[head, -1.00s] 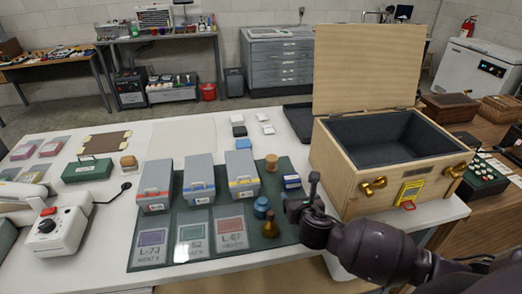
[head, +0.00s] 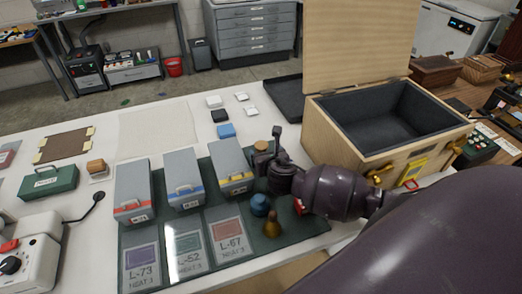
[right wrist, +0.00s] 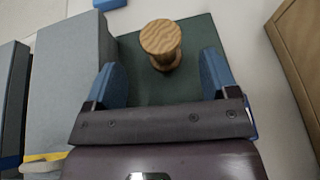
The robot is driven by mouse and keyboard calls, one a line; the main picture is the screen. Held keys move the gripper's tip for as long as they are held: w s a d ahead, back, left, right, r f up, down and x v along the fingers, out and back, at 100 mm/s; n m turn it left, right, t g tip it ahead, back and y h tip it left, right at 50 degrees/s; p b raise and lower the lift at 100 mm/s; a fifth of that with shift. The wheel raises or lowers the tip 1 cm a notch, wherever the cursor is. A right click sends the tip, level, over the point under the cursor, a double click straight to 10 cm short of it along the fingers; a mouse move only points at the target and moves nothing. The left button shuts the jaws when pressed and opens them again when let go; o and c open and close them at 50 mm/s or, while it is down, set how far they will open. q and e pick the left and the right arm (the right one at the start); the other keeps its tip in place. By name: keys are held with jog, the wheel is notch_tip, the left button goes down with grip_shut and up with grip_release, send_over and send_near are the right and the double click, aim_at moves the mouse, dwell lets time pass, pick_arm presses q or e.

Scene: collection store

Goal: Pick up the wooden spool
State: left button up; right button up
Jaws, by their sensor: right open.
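The wooden spool (right wrist: 161,42) stands upright on the dark green mat (right wrist: 195,30) in the right wrist view. My right gripper (right wrist: 163,75) is open, with its blue fingers apart. The spool shows beyond and between the fingertips, and nothing is held. In the head view the spool (head: 262,148) is partly hidden by my right gripper (head: 277,142), which is beside it at the mat's right part. My left gripper is not in view.
A grey box with a yellow stripe (head: 231,165) stands close left of the spool. A blue knob-like piece (head: 260,205) and a brown cone-shaped piece (head: 272,224) stand in front. The open wooden chest (head: 330,140) is close on the right.

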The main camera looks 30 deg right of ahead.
aim_at(263, 147)
jog(key=shift+x, duration=3.1)
jog(key=shift+r, duration=0.2)
jog(key=c, duration=1)
jog(key=shift+w+d+r, duration=0.1)
